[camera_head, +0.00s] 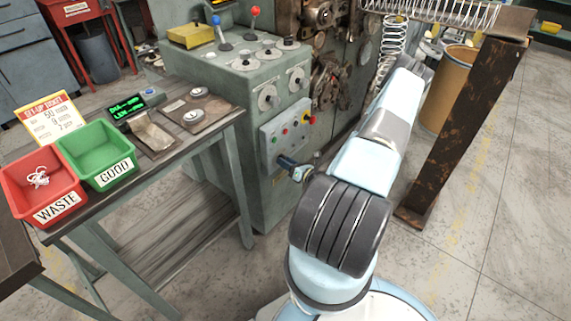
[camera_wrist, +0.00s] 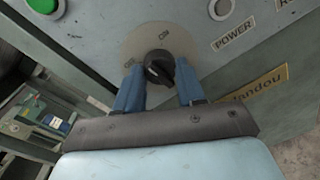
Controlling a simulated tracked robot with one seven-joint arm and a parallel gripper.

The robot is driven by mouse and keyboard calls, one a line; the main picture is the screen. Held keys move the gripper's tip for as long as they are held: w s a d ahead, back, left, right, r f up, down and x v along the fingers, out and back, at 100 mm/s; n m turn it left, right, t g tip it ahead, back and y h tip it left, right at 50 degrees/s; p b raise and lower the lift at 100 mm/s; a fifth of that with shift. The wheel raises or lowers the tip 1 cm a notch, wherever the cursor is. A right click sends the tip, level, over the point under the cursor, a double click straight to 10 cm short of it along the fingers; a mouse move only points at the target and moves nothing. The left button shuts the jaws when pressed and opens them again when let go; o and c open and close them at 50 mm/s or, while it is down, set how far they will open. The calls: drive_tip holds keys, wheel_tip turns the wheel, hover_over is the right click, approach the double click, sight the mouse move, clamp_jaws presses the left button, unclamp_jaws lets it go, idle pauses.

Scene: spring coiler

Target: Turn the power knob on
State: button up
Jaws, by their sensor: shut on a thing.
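The black power knob (camera_wrist: 159,67) sits on a round beige plate (camera_wrist: 143,40) with marks that seem to read OFF and ON, on the panel's lower part. The white label POWER (camera_wrist: 233,36) is to its right in the wrist view. My gripper (camera_wrist: 160,80) has its two blue fingers on either side of the knob, shut on it. In the head view my gripper (camera_head: 287,164) reaches the lower part of the grey control panel (camera_head: 284,134), and the knob is hidden there. The knob's white mark points toward the upper right, near ON, in the wrist view.
A green button (camera_wrist: 45,4) is near the knob. The panel hangs on the green machine (camera_head: 268,190). A workbench (camera_head: 190,135) with a red WASTE bin (camera_head: 62,210) and a green GOOD bin (camera_head: 108,176) stands left. A rusty post (camera_head: 465,130) stands right of my arm.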

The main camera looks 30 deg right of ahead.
drive_tip(key=shift+d+m+g+y, duration=0.1)
drive_tip(key=shift+m+g+y, duration=0.2)
drive_tip(key=shift+m, duration=4.4)
drive_tip(key=o, duration=1)
drive_tip(key=shift+o, duration=0.2)
drive_tip(key=f+v, duration=0.1)
drive_tip(key=v, duration=1.2)
drive_tip(key=shift+s+d+r, duration=0.15)
drive_tip(key=shift+s+r, duration=0.2)
drive_tip(key=shift+r, duration=0.15)
